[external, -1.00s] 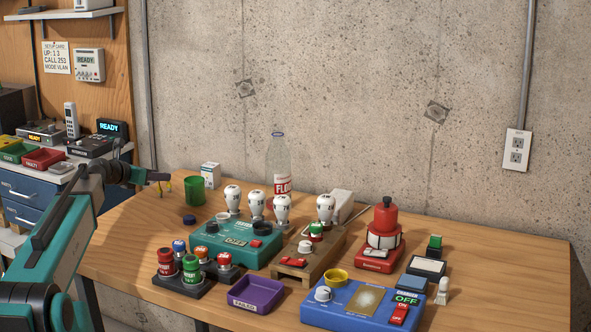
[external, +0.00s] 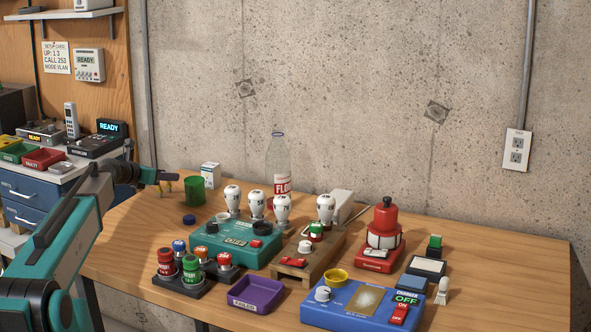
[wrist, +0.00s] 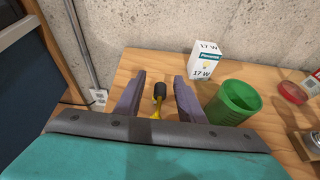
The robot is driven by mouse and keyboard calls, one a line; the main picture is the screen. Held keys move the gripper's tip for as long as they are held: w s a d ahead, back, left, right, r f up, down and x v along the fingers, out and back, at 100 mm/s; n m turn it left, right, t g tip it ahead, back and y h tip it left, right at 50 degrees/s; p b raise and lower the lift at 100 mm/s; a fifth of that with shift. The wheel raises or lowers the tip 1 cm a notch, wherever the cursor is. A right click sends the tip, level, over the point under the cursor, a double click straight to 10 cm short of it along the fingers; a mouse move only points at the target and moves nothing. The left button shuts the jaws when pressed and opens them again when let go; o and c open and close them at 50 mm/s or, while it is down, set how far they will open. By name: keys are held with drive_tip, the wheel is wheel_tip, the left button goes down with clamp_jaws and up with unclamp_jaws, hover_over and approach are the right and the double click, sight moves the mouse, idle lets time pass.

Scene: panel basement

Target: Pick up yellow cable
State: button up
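The yellow cable (wrist: 156,111) lies on the wooden workbench near its back left edge, with a black plug end (wrist: 159,90). In the wrist view it shows between the two fingers of my gripper (wrist: 160,80), and its near part is hidden by my gripper body. The fingers are apart, with a gap on each side of the cable. In the external view my gripper (external: 170,177) is low over the bench's left end, with a bit of yellow just below it.
A green cup (wrist: 234,103) and a white bulb box (wrist: 206,62) stand close on the right of my gripper. The concrete wall (wrist: 140,25) is behind. Further right are a clear bottle (external: 278,160), a teal panel (external: 270,250) and a purple tray (external: 256,296).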

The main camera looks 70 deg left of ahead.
drive_tip(key=shift+x, duration=1.45)
clamp_jaws()
